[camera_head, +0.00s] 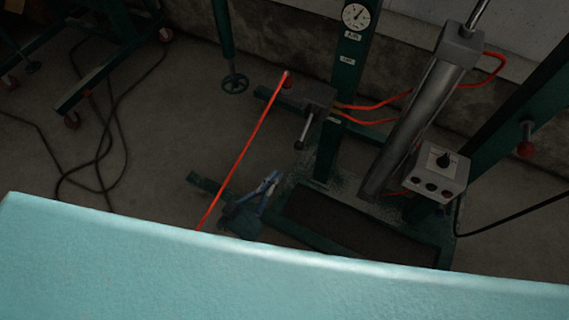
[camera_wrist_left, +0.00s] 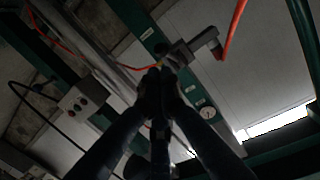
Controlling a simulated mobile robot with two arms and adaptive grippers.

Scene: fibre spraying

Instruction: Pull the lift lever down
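The lift lever (camera_head: 304,130) is a short metal rod with a dark end. It sticks out from a grey block (camera_head: 308,94) on the green lift post in the head view. My left gripper (camera_head: 272,180) is below and to the left of the lever there, with a visible gap between them in the picture. In the left wrist view, my left gripper's dark fingers (camera_wrist_left: 159,82) come together at their tips and look shut. The grey block (camera_wrist_left: 182,53) shows just beyond them. The lever's end is hard to make out there. My right gripper is in neither view.
A control box (camera_head: 438,172) with a knob and buttons, a grey cylinder (camera_head: 415,125) and a gauge (camera_head: 356,16) belong to the lift. Red hoses (camera_head: 375,105) run beside the post. A pale teal surface (camera_head: 250,280) fills the lower part. Cables lie on the floor at left.

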